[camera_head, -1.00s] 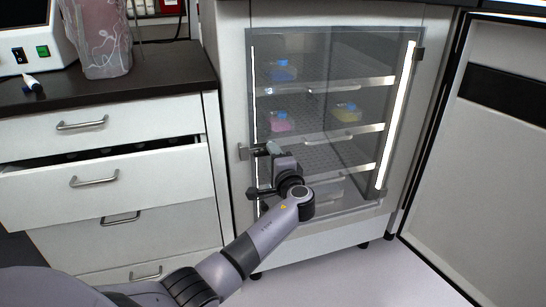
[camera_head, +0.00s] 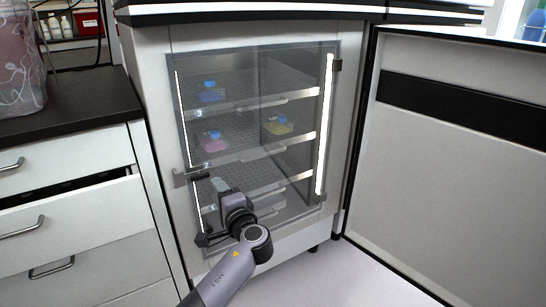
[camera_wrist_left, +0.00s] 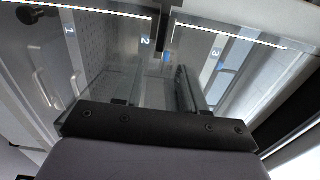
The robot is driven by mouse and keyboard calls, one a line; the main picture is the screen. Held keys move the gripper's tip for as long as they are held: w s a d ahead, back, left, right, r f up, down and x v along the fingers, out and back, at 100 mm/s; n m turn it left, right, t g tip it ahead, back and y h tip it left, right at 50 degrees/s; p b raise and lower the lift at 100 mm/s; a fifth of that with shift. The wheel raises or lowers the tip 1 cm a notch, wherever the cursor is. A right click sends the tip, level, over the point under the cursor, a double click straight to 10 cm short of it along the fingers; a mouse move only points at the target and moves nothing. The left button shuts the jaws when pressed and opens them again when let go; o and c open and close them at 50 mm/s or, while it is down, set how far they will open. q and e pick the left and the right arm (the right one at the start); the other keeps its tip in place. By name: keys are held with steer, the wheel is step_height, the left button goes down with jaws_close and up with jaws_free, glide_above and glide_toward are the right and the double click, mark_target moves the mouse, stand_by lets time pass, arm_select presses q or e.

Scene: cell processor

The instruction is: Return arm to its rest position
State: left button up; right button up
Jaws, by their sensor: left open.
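My left gripper (camera_head: 208,208) is open and empty in front of the lower left part of the incubator's glass door (camera_head: 250,150). Its fingers are spread apart, one near the door's latch (camera_head: 184,177) and one lower down; whether either touches the glass I cannot tell. In the left wrist view my gripper (camera_wrist_left: 158,88) shows two parallel fingers with a clear gap, facing the glass. The glass door looks shut. My right gripper is not in view.
Behind the glass, shelves hold flasks with blue caps: a blue one (camera_head: 210,92), a pink one (camera_head: 215,142) and a yellow one (camera_head: 278,125). The outer door (camera_head: 460,150) stands wide open at right. A partly open drawer (camera_head: 80,215) juts out at left.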

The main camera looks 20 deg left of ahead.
arm_select(q)
steer(key=s+f+n+g+h, duration=0.4)
steer(key=s+f+g+h, duration=0.15)
steer(key=s+f, duration=1)
steer(key=s+d+n+g+h, duration=0.15)
steer(key=s+d+h, duration=0.3)
steer(key=s, duration=0.75)
steer(key=s+d+r+g+h, duration=0.15)
steer(key=s+d+h, duration=0.25)
steer(key=s, duration=0.5)
steer(key=w+d+t+h, duration=0.3)
steer(key=w+d+t, duration=0.5)
steer(key=w, duration=0.1)
steer(key=s+a+r+p, duration=0.1)
steer(key=a+r+p, duration=0.1)
steer(key=r+p, duration=0.5)
steer(key=s+a+r+y+p, duration=0.1)
steer(key=a+r+p, duration=0.2)
steer(key=r+p, duration=0.4)
steer(key=p, duration=0.9)
steer(key=shift+s+r+g, duration=0.25)
steer(key=shift+s+g, duration=0.1)
steer(key=shift+s, duration=0.05)
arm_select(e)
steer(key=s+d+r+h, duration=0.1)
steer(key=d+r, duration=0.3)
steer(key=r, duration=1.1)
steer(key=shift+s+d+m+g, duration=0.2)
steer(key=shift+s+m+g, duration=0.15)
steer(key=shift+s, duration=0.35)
